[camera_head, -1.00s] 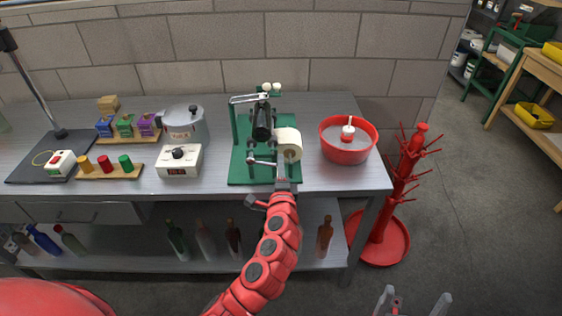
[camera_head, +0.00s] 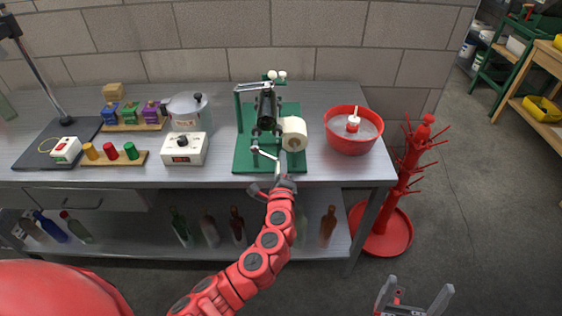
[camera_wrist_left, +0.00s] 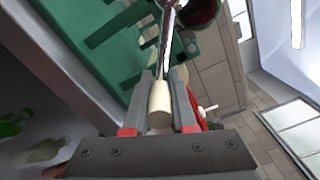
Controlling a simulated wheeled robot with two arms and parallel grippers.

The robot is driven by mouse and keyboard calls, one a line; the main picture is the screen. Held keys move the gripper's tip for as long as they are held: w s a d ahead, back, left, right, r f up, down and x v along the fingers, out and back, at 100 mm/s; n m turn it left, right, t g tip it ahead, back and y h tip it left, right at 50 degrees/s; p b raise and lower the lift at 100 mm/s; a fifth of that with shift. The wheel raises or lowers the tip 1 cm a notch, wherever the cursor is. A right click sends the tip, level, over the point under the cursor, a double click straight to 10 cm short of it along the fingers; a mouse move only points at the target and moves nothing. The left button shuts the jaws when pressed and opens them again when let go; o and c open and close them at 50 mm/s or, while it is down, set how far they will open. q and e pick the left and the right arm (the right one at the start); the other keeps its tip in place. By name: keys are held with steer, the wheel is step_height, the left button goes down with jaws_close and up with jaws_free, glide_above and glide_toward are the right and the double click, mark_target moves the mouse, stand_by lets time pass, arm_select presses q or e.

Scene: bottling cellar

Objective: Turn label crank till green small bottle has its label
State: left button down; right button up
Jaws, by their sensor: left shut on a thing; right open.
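The label machine stands on a green base (camera_head: 242,158) on the steel bench. A dark bottle (camera_head: 267,110) lies along it; its colour and any label on it are hard to tell. A cream label roll (camera_head: 294,134) sits at its right side. The metal crank (camera_head: 264,153) is at the front. My left gripper (camera_head: 279,174) is at the crank's end; in the left wrist view its jaws (camera_wrist_left: 164,88) are shut on the cream crank handle (camera_wrist_left: 160,104). My right gripper (camera_head: 418,286) is open and empty, low in front of the bench.
A red basin (camera_head: 352,144) stands right of the machine, a white control box (camera_head: 184,150) and a pot (camera_head: 188,112) left of it. A red bottle tree (camera_head: 400,180) stands on the floor at right. Several bottles are on the lower shelf (camera_head: 150,236).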

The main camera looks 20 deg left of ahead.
arm_select(q)
steer(key=c, duration=0.7)
jaws_free()
steer(key=shift+c, duration=0.2)
steer(key=shift+s, duration=0.1)
steer(key=b+v, duration=0.3)
steer(key=v, duration=1.4)
steer(key=shift+s+r, duration=0.1)
